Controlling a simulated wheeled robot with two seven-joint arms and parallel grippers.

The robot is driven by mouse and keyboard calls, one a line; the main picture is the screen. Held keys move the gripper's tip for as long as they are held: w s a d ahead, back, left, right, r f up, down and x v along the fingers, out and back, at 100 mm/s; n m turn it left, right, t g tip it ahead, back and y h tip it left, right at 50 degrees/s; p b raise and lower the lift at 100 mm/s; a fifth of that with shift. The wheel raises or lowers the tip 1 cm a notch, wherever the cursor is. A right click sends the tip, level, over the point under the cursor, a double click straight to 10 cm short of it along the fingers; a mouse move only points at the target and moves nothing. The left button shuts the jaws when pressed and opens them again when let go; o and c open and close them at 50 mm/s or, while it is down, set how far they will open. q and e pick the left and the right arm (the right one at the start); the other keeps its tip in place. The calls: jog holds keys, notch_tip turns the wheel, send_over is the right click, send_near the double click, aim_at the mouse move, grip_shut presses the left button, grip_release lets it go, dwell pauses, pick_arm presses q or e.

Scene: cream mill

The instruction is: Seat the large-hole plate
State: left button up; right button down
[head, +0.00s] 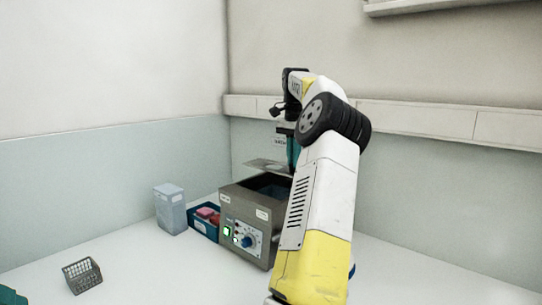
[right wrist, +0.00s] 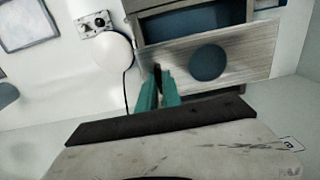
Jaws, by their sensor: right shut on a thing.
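The large-hole plate is a thin grey metal sheet; in the right wrist view it (right wrist: 252,45) shows one big round hole. My right gripper (right wrist: 158,88), with teal fingers, is shut on the plate near one edge. In the head view the plate (head: 262,166) hangs roughly level above the steel bath (head: 234,207), apart from its rim. The bath has an open dark blue well, a dial and a lit green switch. My right arm hides the bath's right side and most of the right gripper (head: 293,155). A teal piece at the lower left corner may be my left gripper (head: 12,296).
A blue bin (head: 204,231) with pink and red things stands left of the bath. A pale blue-grey container (head: 170,215) stands beside it. A small grey basket (head: 83,280) sits at the front left. A wall rail (head: 420,119) runs behind. The front counter between basket and bath is clear.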

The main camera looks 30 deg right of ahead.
jog(key=shift+w+d, duration=0.15)
jog(key=shift+d, duration=0.35)
jog(key=shift+f, duration=2.35)
jog(key=shift+a+f, duration=0.1)
jog(key=shift+f, duration=0.4)
jog(key=c, duration=1)
grip_release()
jog(key=shift+o, duration=0.2)
jog(key=shift+r, duration=0.1)
jog(key=shift+r, duration=1.4)
